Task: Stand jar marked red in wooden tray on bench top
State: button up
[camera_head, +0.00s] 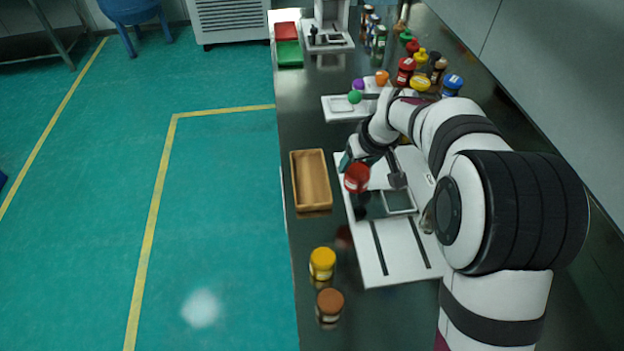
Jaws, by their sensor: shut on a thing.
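The jar with the red lid (357,177) is held upright at my gripper (357,165), just right of the wooden tray. My gripper is shut on this jar, and the arm hides part of the grip. The jar appears to be above the white machine plate, though its exact height is hard to tell. The wooden tray (311,180) is a shallow, empty rectangular box on the dark bench top (300,120), near its left edge.
A yellow-lidded jar (322,263) and a brown-lidded jar (329,304) stand on the bench in front of the tray. The white sieve base (400,255) lies right of the tray. Several coloured jars and bottles (421,82) stand at the back right. Red and green bins (288,52) are at the far left.

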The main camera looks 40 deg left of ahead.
jog(key=shift+s+a+f, duration=0.5)
jog(key=shift+a+f, duration=1.15)
jog(key=shift+f, duration=0.05)
jog(key=shift+s+a+f, duration=0.5)
jog(key=shift+a+f, duration=1.1)
jog(key=shift+f, duration=0.1)
jog(key=shift+s+a+f, duration=0.5)
jog(key=shift+a+f, duration=1.15)
jog(key=shift+f, duration=0.05)
jog(key=o, duration=1.5)
jog(key=shift+f, duration=0.15)
